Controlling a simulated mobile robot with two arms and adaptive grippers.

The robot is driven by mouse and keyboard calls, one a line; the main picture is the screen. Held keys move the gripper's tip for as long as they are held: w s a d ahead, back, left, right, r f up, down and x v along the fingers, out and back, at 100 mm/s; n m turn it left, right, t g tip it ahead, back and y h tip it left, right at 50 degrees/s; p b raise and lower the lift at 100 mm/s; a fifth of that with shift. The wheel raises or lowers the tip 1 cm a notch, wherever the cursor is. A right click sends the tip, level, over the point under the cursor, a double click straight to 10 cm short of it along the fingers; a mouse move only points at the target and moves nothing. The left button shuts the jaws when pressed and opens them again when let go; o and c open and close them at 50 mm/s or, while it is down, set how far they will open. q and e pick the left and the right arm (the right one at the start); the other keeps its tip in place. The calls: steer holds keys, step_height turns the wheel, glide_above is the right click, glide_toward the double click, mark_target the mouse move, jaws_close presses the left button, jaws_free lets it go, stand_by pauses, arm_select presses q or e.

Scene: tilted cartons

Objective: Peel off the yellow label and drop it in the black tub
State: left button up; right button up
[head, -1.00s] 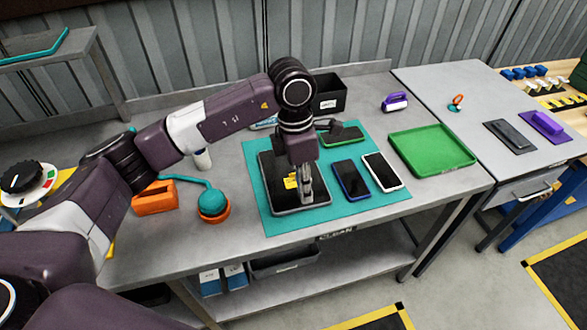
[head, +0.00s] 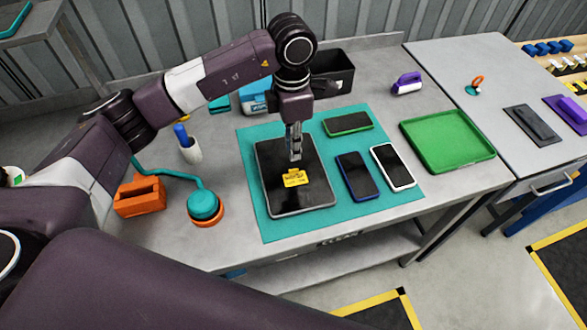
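The yellow label (head: 295,178) with dark print lies on the dark screen of a tablet (head: 278,190), which rests on the teal mat (head: 250,218). My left gripper (head: 295,158) points down over the tablet, just behind the label in the picture, with a small gap between its tips and the label. Its fingers are seen nearly edge-on, so their opening is unclear. I see nothing held in it. The black tub (head: 343,78) stands at the back of the bench, partly hidden by my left wrist. My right gripper is out of view.
Phones with green (head: 348,123), blue (head: 357,177) and white (head: 393,167) edges lie on the mat. A green tray (head: 447,140) is to the right. An orange holder (head: 140,196) and a teal ball-shaped tool (head: 203,205) are to the left.

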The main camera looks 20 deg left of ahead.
mark_target(293, 169)
arm_select(q)
step_height(293, 169, down, 3)
steer(key=shift+w+f+b, duration=0.1)
steer(key=shift+f+b, duration=0.05)
steer(key=shift+b, duration=0.4)
step_height(293, 169, down, 4)
steer(key=b, duration=0.2)
steer(key=shift+r+b, duration=0.2)
steer(key=shift+b, duration=0.2)
steer(key=shift+f+b, duration=0.4)
steer(key=shift+c, duration=1.8)
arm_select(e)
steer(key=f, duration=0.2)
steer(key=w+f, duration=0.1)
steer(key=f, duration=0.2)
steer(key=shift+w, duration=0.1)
arm_select(q)
jaws_close()
steer(key=shift+r, duration=0.1)
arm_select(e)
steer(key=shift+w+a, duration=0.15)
arm_select(q)
steer(key=shift+r, duration=0.1)
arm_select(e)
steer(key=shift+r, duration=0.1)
